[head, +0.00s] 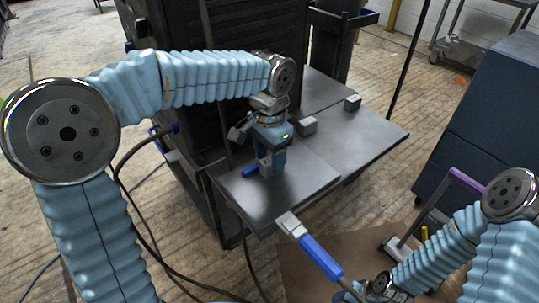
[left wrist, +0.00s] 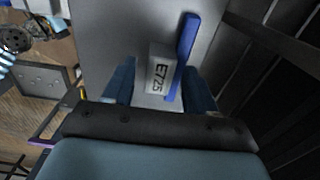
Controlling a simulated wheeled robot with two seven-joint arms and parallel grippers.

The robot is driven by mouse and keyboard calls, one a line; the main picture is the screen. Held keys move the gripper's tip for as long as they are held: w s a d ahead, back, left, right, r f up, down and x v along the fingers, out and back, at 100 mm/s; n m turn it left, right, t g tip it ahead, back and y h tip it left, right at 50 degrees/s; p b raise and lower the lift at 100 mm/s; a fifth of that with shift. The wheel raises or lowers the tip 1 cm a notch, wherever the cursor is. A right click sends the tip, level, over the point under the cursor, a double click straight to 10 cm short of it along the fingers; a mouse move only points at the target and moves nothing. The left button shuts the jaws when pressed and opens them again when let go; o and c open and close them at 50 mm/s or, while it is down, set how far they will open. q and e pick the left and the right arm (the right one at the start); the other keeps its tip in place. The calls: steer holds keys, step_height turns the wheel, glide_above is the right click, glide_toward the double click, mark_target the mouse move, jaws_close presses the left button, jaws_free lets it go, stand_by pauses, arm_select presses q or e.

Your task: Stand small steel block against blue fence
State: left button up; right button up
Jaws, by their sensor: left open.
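The small steel block marked E725 (left wrist: 158,72) stands on the grey plate beside the blue fence (left wrist: 186,50). In the left wrist view it lies between my left gripper's two open fingers (left wrist: 161,88), and its side looks close to or touching the fence; I cannot tell which. In the head view my left gripper (head: 271,163) is low over the near plate, and a short end of the fence (head: 250,172) shows left of it. The gripper mostly hides the block there.
Two other grey blocks, a nearer one (head: 308,125) and a farther one (head: 352,102), stand on the plates behind. A dark rack (head: 170,60) rises behind at left. The plate's right part is clear.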

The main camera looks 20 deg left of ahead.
mark_target(269, 160)
arm_select(q)
step_height(269, 160, up, 12)
steer(key=p, duration=0.2)
